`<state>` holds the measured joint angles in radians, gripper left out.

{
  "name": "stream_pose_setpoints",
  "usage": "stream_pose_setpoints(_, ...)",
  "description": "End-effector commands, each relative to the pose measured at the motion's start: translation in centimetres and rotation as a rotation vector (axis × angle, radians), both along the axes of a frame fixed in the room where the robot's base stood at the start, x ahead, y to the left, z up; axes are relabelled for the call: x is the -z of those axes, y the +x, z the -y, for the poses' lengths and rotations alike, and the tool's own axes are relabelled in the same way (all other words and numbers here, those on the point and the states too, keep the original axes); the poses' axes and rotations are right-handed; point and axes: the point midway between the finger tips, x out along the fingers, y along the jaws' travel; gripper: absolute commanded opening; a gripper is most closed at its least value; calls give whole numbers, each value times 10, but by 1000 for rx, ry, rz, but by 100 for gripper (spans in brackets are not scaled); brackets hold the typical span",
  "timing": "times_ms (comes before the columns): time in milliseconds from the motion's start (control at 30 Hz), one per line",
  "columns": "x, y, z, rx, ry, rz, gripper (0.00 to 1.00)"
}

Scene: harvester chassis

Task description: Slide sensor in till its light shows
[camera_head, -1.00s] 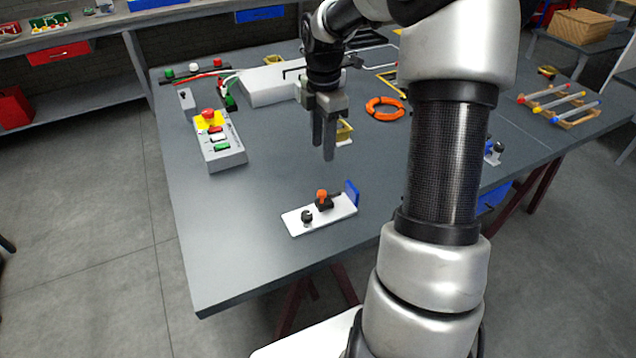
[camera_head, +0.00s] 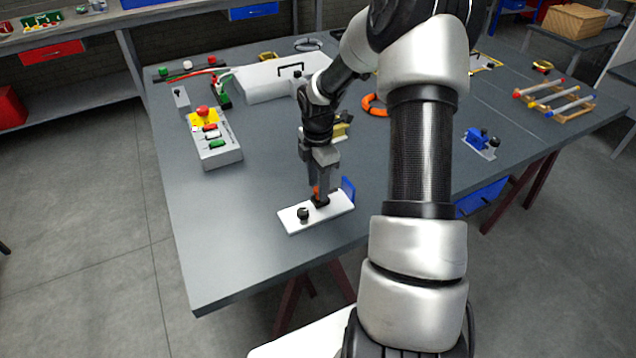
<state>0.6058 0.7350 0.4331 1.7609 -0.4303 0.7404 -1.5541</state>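A white base plate (camera_head: 335,209) lies near the front edge of the grey table. On it are a black knob (camera_head: 303,213), a black holder (camera_head: 321,202) and an upright blue plate (camera_head: 348,188) at the right end. An orange part (camera_head: 316,190), seemingly the sensor's end or cap, sits at the holder. My gripper (camera_head: 320,188) points down over it, its fingers at the orange part and hiding much of it. I cannot tell whether the fingers are closed on it. The sensor's rod and the gap to the blue plate are hidden. I see no lit light.
A grey control box (camera_head: 218,152) with a red button stands at the left. A white case (camera_head: 262,85), an orange ring (camera_head: 372,105) and a blue fixture (camera_head: 480,139) are farther back. The table's front left is clear.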

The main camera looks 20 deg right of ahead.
Motion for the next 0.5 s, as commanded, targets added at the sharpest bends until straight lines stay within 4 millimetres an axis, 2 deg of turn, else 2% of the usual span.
stream_pose_setpoints(133,0,0,0,0,0,0,38)
stream_pose_setpoints(367,0,0,0,0,0,0,0)
stream_pose_setpoints(500,0,0,0,0,0,0,0)
